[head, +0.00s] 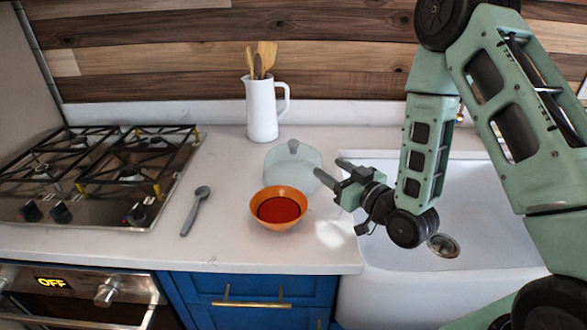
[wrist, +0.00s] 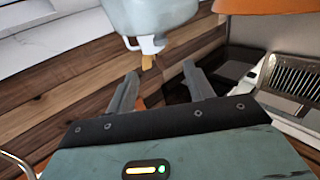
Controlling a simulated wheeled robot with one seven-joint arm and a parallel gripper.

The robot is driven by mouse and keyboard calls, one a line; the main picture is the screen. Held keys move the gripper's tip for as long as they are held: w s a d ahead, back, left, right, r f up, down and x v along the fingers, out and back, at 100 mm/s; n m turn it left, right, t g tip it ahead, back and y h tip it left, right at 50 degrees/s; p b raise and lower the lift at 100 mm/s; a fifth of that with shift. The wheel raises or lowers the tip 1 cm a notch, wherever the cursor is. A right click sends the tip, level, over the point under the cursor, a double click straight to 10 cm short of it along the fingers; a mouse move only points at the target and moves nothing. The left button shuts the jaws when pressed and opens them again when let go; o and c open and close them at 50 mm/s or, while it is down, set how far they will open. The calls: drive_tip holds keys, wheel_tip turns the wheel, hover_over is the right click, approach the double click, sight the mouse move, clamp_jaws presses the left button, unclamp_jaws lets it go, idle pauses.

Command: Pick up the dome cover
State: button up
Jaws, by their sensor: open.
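The dome cover (head: 292,168) is a clear, pale dome with a grey knob on top. It stands on the counter behind and slightly right of the orange bowl. My gripper (head: 328,168) is open and empty, just right of the dome, with its fingers pointing left towards it. I cannot tell whether a finger touches the dome. In the wrist view, which is upside down, the pale dome (wrist: 160,14) is cut off at the top edge, beyond the open gripper fingers (wrist: 158,88).
An orange bowl (head: 261,194) with red contents stands in front of the dome. A white pitcher (head: 262,110) with wooden utensils stands behind. A spoon (head: 194,211) and gas hob (head: 95,170) are left. A white sink (head: 470,200) lies right, below my arm.

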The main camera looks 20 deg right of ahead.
sight(297, 147)
drive_tip(key=b+x, duration=0.2)
drive_tip(key=x, duration=0.7)
drive_tip(key=shift+b, duration=0.35)
drive_tip(key=shift+f+p+x, duration=0.2)
drive_tip(key=shift+p+x, duration=1)
drive_tip(key=shift+x, duration=2.1)
drive_tip(key=c, duration=0.9)
